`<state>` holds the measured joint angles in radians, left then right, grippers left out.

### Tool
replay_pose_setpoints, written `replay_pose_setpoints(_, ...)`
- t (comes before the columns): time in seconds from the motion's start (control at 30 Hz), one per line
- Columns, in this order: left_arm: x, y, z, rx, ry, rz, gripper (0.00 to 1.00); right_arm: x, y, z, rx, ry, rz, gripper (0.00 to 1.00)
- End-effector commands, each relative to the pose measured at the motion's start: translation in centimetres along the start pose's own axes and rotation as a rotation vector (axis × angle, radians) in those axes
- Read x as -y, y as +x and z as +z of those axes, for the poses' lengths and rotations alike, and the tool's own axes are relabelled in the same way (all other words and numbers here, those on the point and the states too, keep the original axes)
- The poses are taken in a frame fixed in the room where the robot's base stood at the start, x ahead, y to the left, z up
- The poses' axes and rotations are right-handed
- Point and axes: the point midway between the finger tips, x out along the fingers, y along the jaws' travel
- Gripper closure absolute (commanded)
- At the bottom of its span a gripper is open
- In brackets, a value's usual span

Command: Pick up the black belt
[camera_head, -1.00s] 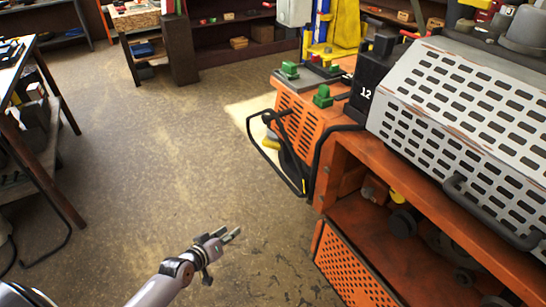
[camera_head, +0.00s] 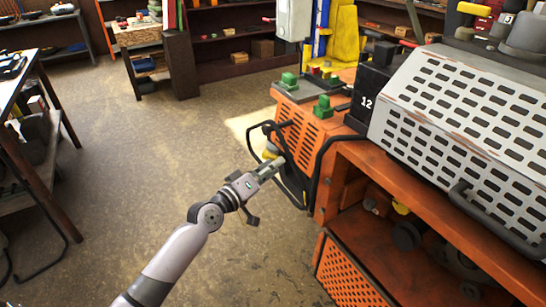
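A black belt (camera_head: 291,186) hangs in a loop at the left end of the orange workbench, among black bars or hoses, so its full outline is hard to separate. My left gripper (camera_head: 274,168) reaches in from the lower left, and its fingertips are at the left side of the hanging black loops. The fingers overlap the belt in the picture. I cannot tell whether they touch it or how far apart they are. My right gripper is not in view.
The orange workbench (camera_head: 337,178) carries a grey perforated cover (camera_head: 460,125) and a black box marked 12 (camera_head: 370,95). A yellow object (camera_head: 270,151) is behind the loops. A dark table (camera_head: 45,165) stands at the left. The floor between is clear.

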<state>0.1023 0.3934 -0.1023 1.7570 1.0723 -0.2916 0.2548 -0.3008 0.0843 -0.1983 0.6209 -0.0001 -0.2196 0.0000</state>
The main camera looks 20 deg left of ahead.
Motion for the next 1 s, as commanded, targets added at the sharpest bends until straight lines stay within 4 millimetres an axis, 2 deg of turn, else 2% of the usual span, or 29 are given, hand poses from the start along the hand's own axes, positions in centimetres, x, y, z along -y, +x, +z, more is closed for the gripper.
replay_pose_setpoints(0.1, 0.0, 1.5, -0.1, 0.0, -0.001, 0.0, 0.68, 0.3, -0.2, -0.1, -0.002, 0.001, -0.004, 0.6)
replay_pose_setpoints(0.27, -0.1, 2.5, -0.1, 0.0, -0.001, 0.0, 0.68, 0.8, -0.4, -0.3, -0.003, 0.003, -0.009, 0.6)
replay_pose_setpoints(0.47, -0.8, 5.3, -0.7, -0.001, -0.001, 0.001, 0.68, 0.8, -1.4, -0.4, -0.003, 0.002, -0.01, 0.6)
replay_pose_setpoints(0.6, -0.5, 6.9, -0.4, 0.0, 0.0, 0.0, 0.68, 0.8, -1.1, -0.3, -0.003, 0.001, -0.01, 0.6)
replay_pose_setpoints(0.87, -0.5, 7.3, -0.4, 0.0, 0.001, -0.001, 0.68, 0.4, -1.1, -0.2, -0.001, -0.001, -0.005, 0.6)
replay_pose_setpoints(1.0, -0.5, 7.2, -0.4, 0.0, 0.001, -0.001, 0.76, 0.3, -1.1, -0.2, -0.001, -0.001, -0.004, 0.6)
